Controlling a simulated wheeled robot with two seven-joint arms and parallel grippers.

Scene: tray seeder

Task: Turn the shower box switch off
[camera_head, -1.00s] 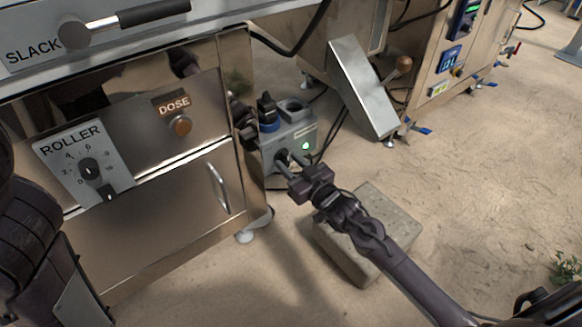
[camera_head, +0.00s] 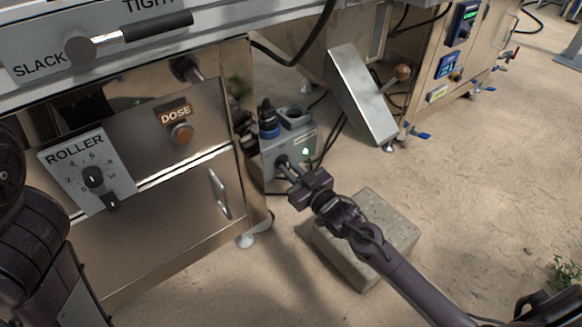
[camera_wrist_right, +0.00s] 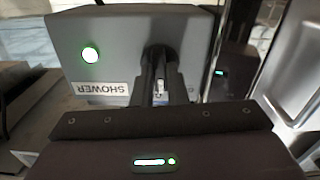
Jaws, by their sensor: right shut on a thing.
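The grey shower box (camera_head: 270,170) stands on the floor against the right side of the steel cabinet. Its green lamp (camera_head: 305,152) is lit. My right gripper (camera_head: 284,164) reaches in from the lower right and is shut on the dark switch (camera_wrist_right: 160,52) on the box's front. The fingers partly hide the switch, so I cannot tell its exact position. Part of my left arm shows at the left edge; its gripper is out of view.
The steel cabinet (camera_head: 170,215) carries a ROLLER dial (camera_head: 93,177), a DOSE button (camera_head: 181,133) and a door handle (camera_head: 219,194). A concrete block (camera_head: 385,222) lies under my right forearm. Open floor extends to the right.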

